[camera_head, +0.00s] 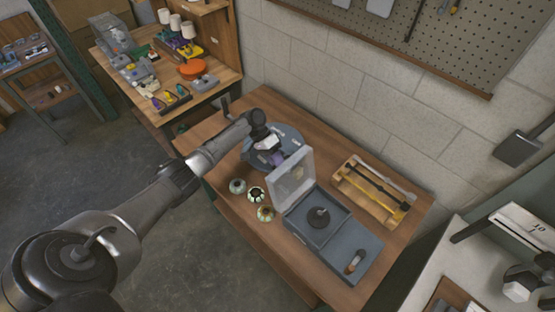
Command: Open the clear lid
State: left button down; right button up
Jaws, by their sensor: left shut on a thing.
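The clear lid (293,180) stands raised, roughly upright, at the back left edge of a grey box (318,218). My right gripper is not in view.
A blue-grey round base (256,153) lies behind the left gripper. Several small round parts (256,194) lie left of the box. A wooden rack with rods (372,188) stands right. A small bulb-like part (354,262) lies on a grey tray (368,252) in front.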

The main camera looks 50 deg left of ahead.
pick_arm(q)
jog(key=shift+s+f, duration=0.2)
jog(key=shift+f, duration=0.45)
jog(key=c, duration=1.4)
grip_release()
jog(key=shift+o, duration=1.2)
jog(key=shift+r, duration=0.15)
jog(key=shift+a+r, duration=0.1)
jog(key=shift+r, duration=0.1)
jog(key=b+v, duration=0.3)
jog(key=v, duration=1)
jog(key=shift+a+r, duration=0.15)
jog(key=shift+r, duration=0.1)
